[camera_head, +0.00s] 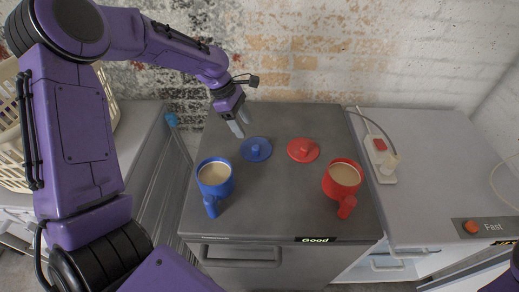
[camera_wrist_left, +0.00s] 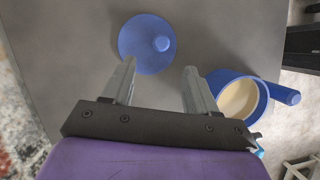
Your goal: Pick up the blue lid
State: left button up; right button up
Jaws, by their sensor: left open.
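The blue lid (camera_head: 256,149) lies flat on the grey cabinet top, with its round knob up. It also shows in the left wrist view (camera_wrist_left: 135,42), ahead of the fingers. My left gripper (camera_head: 240,124) is open and empty, above the cabinet top and just left of and behind the lid. In the left wrist view its two fingers (camera_wrist_left: 158,78) are spread apart, and the lid lies beyond the left fingertip. My right gripper does not show; only a bit of purple arm shows at the lower right corner of the head view.
A blue mug (camera_head: 215,178) with a light brown drink stands in front of the lid. A red lid (camera_head: 303,150) and a filled red mug (camera_head: 342,179) are to the right. A power strip (camera_head: 381,158) lies on the white counter. A basket (camera_head: 12,130) is at left.

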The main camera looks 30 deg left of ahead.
aim_at(256, 147)
pick_arm(q)
jog(key=p+x, duration=0.1)
jog(key=x, duration=0.7)
jog(key=shift+s+d+f, duration=0.1)
jog(key=shift+d+f, duration=0.05)
jog(key=shift+d, duration=0.1)
jog(key=shift+d+f, duration=0.1)
jog(key=shift+f, duration=0.35)
grip_shut()
